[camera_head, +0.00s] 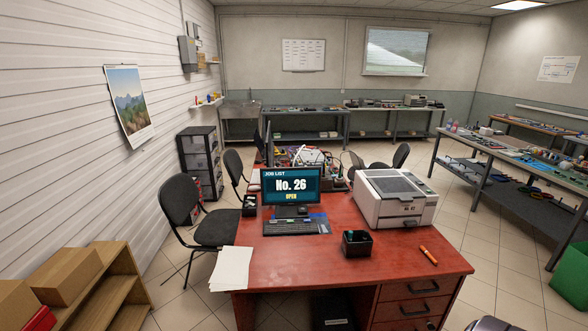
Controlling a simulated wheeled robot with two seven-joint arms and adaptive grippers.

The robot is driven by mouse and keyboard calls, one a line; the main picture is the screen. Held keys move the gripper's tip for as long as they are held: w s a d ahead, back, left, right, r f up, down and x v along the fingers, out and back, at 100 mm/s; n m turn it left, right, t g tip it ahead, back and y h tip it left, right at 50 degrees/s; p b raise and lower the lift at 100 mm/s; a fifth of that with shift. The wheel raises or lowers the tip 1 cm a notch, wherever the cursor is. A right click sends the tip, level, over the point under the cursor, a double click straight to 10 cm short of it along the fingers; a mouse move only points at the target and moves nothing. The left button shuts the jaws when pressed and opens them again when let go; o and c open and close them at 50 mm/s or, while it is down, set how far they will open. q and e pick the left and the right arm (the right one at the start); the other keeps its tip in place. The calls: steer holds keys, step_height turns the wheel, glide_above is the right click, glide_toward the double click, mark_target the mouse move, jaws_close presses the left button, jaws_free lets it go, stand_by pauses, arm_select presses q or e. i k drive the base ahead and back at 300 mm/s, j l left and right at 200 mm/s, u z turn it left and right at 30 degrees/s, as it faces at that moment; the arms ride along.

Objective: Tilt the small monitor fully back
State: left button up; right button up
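The small monitor (291,186) stands on the red desk (300,265) in the head view. Its dark screen faces me and reads "JOB LIST No. 26 OPEN". It looks roughly upright; its exact tilt is hard to tell. Neither of my grippers shows in this view, and nothing is seen touching the monitor.
A white printer-like machine (395,198) stands right of the monitor. A black chair (190,210) stands left of the desk. The desk's front middle is clear.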

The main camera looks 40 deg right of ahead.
mark_target(278, 186)
steer(key=i+j+z, duration=0.4)
steer(key=i+j, duration=0.15)
steer(key=i, duration=0.35)
steer(key=i+j+z, duration=0.45)
steer(key=i+j, duration=0.35)
steer(key=i+j+z, duration=0.4)
steer(key=i+j, duration=0.35)
steer(key=i+j+z, duration=0.35)
steer(key=i+j, duration=0.3)
steer(key=j, duration=0.1)
